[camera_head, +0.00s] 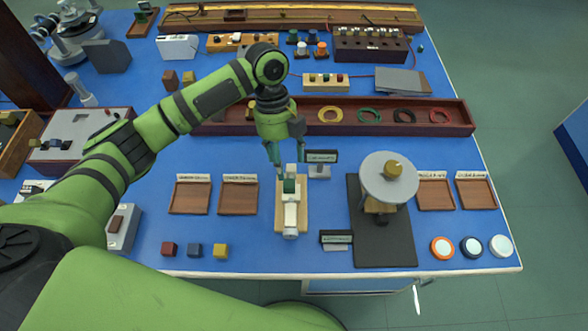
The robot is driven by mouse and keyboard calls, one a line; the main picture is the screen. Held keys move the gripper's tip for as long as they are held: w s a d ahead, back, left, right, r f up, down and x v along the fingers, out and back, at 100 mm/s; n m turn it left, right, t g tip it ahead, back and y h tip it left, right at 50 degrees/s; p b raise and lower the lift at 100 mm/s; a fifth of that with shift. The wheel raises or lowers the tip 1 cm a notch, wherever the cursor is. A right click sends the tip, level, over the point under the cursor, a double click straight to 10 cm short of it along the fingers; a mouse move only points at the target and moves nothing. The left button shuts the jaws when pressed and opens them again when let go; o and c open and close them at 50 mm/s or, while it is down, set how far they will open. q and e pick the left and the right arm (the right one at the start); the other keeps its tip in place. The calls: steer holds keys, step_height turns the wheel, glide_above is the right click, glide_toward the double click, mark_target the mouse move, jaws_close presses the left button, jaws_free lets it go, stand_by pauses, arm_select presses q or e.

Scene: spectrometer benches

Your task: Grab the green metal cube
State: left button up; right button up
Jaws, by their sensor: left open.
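A small dark green cube (289,186) sits on a white instrument with a pale wooden base (291,222) in the middle of the blue table. My left gripper (286,165) points down just behind the cube in the picture. Its fingers are apart and I see nothing held between them. I cannot tell how high the fingertips are above the cube. My right gripper is not in view.
Red (168,249), blue (194,250) and yellow (220,251) cubes stand near the front edge. Wooden trays (238,196) lie left of the instrument. A round-topped device (388,177) on a black mat stands right. A long wooden tray (450,122) with coloured rings lies behind.

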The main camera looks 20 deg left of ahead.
mark_target(289, 183)
arm_select(q)
steer(key=p+x, duration=0.1)
steer(key=x, duration=0.1)
steer(key=p+x, duration=0.1)
steer(key=x, duration=0.1)
steer(key=shift+s+d, duration=0.2)
steer(key=shift+s, duration=0.15)
steer(key=shift+w+x, duration=0.2)
steer(key=shift+x, duration=0.75)
steer(key=shift+f, duration=0.2)
steer(key=c, duration=1.3)
steer(key=shift+r, duration=0.1)
jaws_close()
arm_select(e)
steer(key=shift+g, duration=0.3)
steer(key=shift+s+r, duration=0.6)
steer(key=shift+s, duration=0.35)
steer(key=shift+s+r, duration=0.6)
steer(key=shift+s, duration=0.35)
